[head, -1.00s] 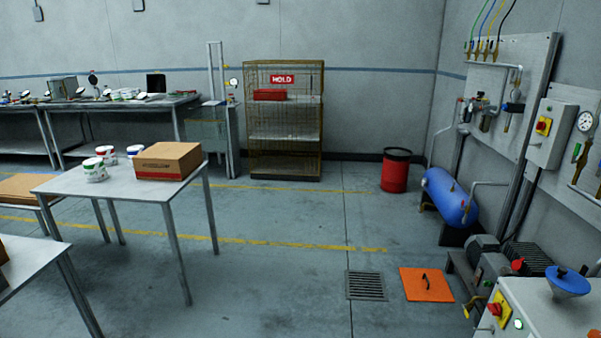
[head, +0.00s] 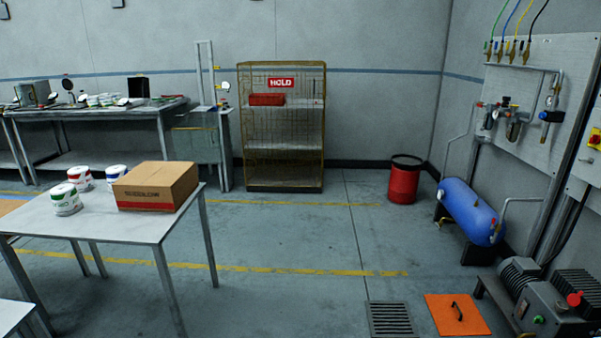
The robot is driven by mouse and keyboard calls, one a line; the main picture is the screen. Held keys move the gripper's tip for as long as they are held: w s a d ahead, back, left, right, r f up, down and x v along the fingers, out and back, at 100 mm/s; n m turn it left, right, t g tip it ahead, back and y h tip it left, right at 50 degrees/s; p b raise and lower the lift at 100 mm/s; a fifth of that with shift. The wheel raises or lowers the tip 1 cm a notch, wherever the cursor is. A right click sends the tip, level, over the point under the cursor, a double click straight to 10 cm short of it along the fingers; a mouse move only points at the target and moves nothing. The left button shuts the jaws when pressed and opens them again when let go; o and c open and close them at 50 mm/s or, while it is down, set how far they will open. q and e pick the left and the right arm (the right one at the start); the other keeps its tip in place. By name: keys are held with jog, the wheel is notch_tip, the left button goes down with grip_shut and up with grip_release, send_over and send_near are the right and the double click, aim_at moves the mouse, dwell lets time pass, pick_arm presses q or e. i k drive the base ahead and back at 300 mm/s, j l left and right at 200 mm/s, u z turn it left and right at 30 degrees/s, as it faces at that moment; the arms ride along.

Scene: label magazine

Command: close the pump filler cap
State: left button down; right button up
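A dark grey machine with a finned motor (head: 522,275) stands low at the right edge of the head view; it looks like the pump. Its front box (head: 555,318) carries a red round part (head: 574,299) and a small green one. I cannot tell whether the red part is a filler cap or a button. No filler cap can be made out clearly. Neither of my grippers is in view.
A blue tank (head: 470,211) and a red bin (head: 404,181) stand by the right wall. An orange plate (head: 457,322) and a floor grate (head: 391,320) lie ahead. A table (head: 110,217) with a carton (head: 156,186) and tubs is at left. Mid-floor is clear.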

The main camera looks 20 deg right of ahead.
aim_at(573, 299)
jog(key=i+l+z, duration=0.15)
jog(key=i+z, duration=0.75)
jog(key=i, duration=0.15)
jog(key=i+j+z, duration=0.25)
jog(key=i+z, duration=0.25)
jog(key=i+l+z, duration=0.15)
jog(key=i+z, duration=0.3)
jog(key=i, duration=0.15)
jog(key=i+z, duration=0.5)
jog(key=i+j+z, duration=0.45)
jog(key=i, duration=0.25)
jog(key=i+z, duration=0.45)
jog(key=i+j+z, duration=0.15)
jog(key=i+z, duration=0.3)
